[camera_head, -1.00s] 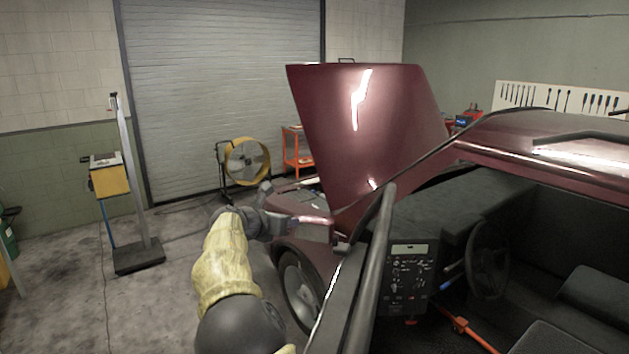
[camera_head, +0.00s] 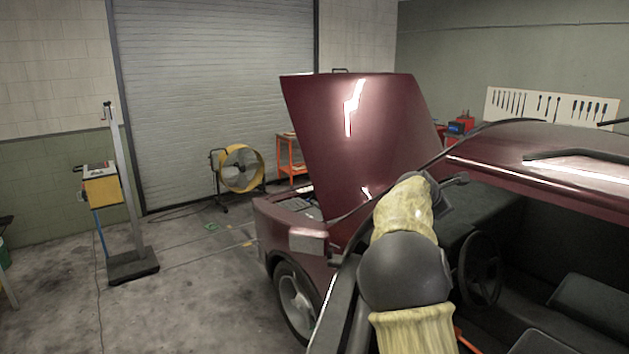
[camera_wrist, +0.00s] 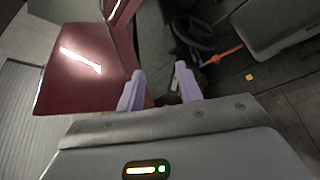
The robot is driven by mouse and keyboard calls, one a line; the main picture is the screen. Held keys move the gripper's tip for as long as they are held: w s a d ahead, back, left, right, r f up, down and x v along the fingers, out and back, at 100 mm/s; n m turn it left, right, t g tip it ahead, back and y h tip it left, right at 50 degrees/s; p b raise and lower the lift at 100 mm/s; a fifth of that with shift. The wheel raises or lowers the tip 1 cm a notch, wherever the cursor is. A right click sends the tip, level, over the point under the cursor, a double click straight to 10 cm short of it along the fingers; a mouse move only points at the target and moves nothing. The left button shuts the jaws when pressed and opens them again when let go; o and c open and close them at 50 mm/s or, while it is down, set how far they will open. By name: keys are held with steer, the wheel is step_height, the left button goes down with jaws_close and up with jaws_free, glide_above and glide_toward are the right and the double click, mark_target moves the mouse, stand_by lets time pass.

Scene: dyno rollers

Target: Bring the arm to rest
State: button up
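My arm, in a pale yellow sleeve with dark grey joints, is raised in front of the dark red car (camera_head: 500,150) in the head view. My gripper (camera_head: 456,181) shows only in part at the arm's far end, near the windshield area. In the wrist view my gripper (camera_wrist: 159,82) has its two pale fingers apart, with nothing seen held between them. Beyond the fingers are the raised red hood (camera_wrist: 85,65), the steering wheel (camera_wrist: 195,30) and an orange bar (camera_wrist: 222,55) in the car's interior.
The car's raised hood (camera_head: 360,140) and its roof edge are close to the arm. The floor (camera_head: 195,290) left of the car is mostly clear.

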steer(key=s+a+f+m+g+y+b, duration=0.25)
steer(key=s+f+m, duration=0.35)
steer(key=f, duration=0.5)
steer(key=s+a+f+m+g+y+b, duration=0.15)
steer(key=s+f+m+b, duration=0.25)
steer(key=s+f, duration=0.5)
steer(key=s+a+f+m+g+y+b, duration=0.1)
steer(key=s+a+f+m+y+b, duration=0.1)
steer(key=s+a+f+m, duration=0.3)
steer(key=s+a+f+m+g+y+b, duration=0.2)
steer(key=s+a+f+m+b, duration=0.2)
steer(key=s+a+f, duration=0.4)
steer(key=s+f+m, duration=0.1)
steer(key=s+f, duration=0.5)
steer(key=s, duration=0.6)
steer(key=shift+s+g+y+b, duration=0.15)
steer(key=shift+g+y+b, duration=0.15)
steer(key=shift+b, duration=0.1)
steer(key=shift+r, duration=0.1)
steer(key=shift+c, duration=0.6)
